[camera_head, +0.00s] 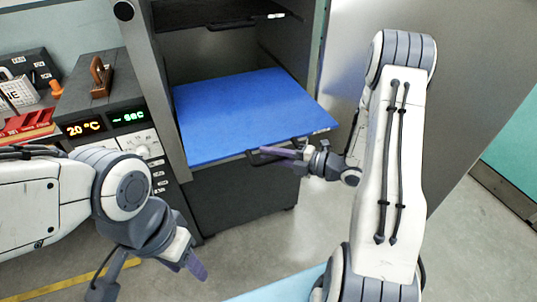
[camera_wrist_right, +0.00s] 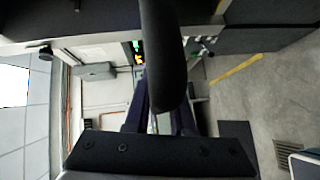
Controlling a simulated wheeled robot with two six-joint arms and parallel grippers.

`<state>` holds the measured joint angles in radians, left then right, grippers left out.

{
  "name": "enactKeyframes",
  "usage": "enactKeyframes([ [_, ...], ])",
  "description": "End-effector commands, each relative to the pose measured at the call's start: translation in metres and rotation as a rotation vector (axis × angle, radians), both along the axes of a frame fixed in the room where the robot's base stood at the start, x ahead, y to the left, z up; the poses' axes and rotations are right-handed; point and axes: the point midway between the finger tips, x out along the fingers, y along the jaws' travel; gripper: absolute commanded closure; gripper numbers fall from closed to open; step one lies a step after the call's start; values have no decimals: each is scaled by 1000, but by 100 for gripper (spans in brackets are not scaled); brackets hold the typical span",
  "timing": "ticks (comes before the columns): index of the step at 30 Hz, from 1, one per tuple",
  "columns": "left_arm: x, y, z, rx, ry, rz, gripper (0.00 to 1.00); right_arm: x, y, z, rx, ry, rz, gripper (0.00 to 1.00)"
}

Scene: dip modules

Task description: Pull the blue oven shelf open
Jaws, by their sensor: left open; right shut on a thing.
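The blue oven shelf (camera_head: 245,110) lies flat in the dark oven cabinet in the head view. Its front edge reaches out past the cabinet's right side post. A dark handle (camera_head: 262,157) sits on that front edge. My right gripper (camera_head: 285,153) is shut on the handle; its purple fingers are partly hidden there. In the right wrist view, the dark handle bar (camera_wrist_right: 163,50) stands large between the purple fingers (camera_wrist_right: 158,118). My left gripper (camera_head: 187,264) is open and empty, low in front of the oven and clear of the shelf.
A control panel (camera_head: 138,140) with lit displays stands left of the shelf. A dark upper shelf (camera_head: 215,12) with its own handle is above. Floor (camera_head: 250,250) in front is mostly free.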

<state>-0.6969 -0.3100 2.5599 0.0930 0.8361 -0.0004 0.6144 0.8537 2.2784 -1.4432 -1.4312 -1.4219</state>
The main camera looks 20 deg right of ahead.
Motion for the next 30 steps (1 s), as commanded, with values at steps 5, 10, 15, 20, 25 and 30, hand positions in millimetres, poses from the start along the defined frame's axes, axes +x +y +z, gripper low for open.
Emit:
enactKeyframes([
  [5, 0, 0, 0, 0, 0, 0, 50, -2, 2, -1, 1, 4, 8, 100],
  [10, 0, 0, 0, 0, 0, 0, 50, -1, 2, -1, 2, 4, 7, 59],
  [15, 0, 0, 0, 0, 0, 0, 50, -1, 2, 0, 1, 2, 4, 48],
  [20, 0, 0, 0, 0, 0, 0, 50, 0, 2, 0, 1, 1, 4, 48],
  [25, 0, 0, -3, 0, 0, 0, 50, -8, -9, 1, 0, 1, -1, 48],
  [30, 0, 0, -7, 0, 0, 0, 50, -30, -34, 5, -1, 0, -4, 48],
])
